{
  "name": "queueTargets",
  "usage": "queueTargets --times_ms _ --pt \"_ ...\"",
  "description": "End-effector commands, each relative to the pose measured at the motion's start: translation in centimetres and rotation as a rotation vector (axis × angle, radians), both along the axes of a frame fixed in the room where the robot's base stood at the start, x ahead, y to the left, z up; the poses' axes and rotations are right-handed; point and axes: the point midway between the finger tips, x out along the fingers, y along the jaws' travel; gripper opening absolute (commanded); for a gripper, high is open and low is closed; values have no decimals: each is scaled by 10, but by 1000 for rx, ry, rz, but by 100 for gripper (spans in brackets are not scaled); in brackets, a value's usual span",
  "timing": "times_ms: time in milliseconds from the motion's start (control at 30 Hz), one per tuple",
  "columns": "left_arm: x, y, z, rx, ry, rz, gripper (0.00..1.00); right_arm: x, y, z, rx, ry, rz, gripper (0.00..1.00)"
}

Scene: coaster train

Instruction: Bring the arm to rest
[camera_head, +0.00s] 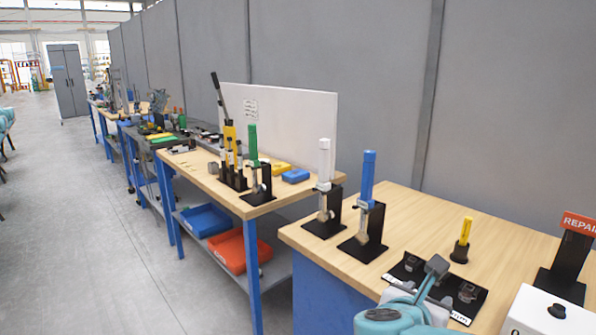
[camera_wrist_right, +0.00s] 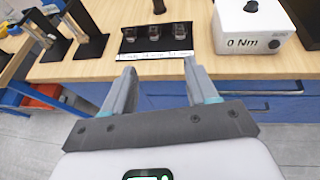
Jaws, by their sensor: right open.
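My right gripper (camera_head: 432,272) shows at the bottom right of the head view, with its teal and white arm below it. In the right wrist view the two grey fingers of this gripper (camera_wrist_right: 158,88) are spread apart, with nothing between them. They point toward the front edge of the wooden bench (camera_wrist_right: 100,70). A black tray (camera_wrist_right: 155,38) with several small clear and dark parts lies on the bench beyond the fingertips; the head view also shows it, partly hidden by the gripper. My left gripper is in neither view.
A white box marked "0 Nm" (camera_wrist_right: 252,28) stands right of the tray. Blue (camera_head: 367,180) and white-handled (camera_head: 324,165) tools stand in black holders. A yellow tool (camera_head: 463,235) and a REPAIR sign (camera_head: 578,224) stand further right. Open floor (camera_head: 90,230) lies at left.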

Motion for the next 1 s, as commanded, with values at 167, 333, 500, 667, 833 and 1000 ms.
queueTargets --times_ms 167,333,500,667,833,1000 --pt "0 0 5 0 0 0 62 5 -23 -16 -12 46 -49 58" --pt "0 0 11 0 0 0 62 8 -49 -63 -57 164 -99 58" --pt "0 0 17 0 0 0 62 8 -72 -121 -154 304 -70 58" --pt "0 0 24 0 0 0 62 3 -83 -198 -316 536 141 58" --pt "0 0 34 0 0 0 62 -40 -56 -318 -584 928 758 58" --pt "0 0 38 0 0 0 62 -131 17 -401 -910 1066 1678 58"
